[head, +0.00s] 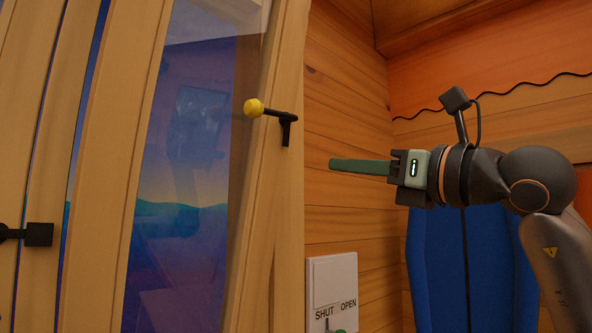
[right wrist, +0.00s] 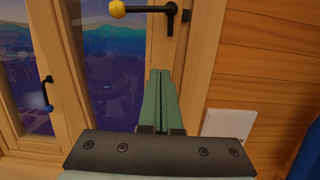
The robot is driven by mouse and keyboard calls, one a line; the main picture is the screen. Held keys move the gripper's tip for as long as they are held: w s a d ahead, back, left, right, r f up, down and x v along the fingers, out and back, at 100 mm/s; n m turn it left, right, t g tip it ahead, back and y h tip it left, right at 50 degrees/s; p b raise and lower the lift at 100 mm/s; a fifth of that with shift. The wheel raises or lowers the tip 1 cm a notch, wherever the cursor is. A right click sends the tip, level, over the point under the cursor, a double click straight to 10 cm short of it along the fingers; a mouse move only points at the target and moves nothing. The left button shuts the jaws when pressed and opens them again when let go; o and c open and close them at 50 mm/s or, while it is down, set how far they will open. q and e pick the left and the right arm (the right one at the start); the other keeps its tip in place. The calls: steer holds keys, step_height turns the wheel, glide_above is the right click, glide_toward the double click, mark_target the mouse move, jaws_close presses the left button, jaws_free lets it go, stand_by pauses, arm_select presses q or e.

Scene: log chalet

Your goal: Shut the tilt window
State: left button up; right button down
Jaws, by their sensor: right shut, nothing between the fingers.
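The window (head: 185,170) has a pale wooden frame and dark glass, and fills the left of the head view. Its black handle with a yellow knob (head: 254,107) points left, roughly level, on the right-hand frame member. The yellow knob also shows at the top of the right wrist view (right wrist: 117,9). I cannot tell how far the sash leans. My right gripper (head: 332,164) is shut and empty, pointing left, to the right of and lower than the handle in the head view, apart from it. My left gripper is not in view.
A white panel (head: 333,280) marked SHUT and OPEN is on the plank wall below my right gripper. A second black handle (head: 38,234) is at far left; its blue end (right wrist: 47,108) shows in the right wrist view. A blue object (head: 470,265) stands behind my right arm.

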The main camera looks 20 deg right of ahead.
steer(key=p, duration=0.2)
glide_toward(272, 159)
steer(key=p+x, duration=0.1)
steer(key=x, duration=0.5)
steer(key=shift+w+p, duration=0.1)
steer(key=shift+p, duration=0.2)
steer(key=shift+w+a, duration=0.15)
steer(key=shift+w, duration=0.15)
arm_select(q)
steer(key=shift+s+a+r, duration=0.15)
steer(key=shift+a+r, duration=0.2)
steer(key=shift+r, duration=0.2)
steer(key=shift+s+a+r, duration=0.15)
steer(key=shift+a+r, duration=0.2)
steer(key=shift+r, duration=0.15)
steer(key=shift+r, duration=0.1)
arm_select(e)
steer(key=shift+r, duration=0.1)
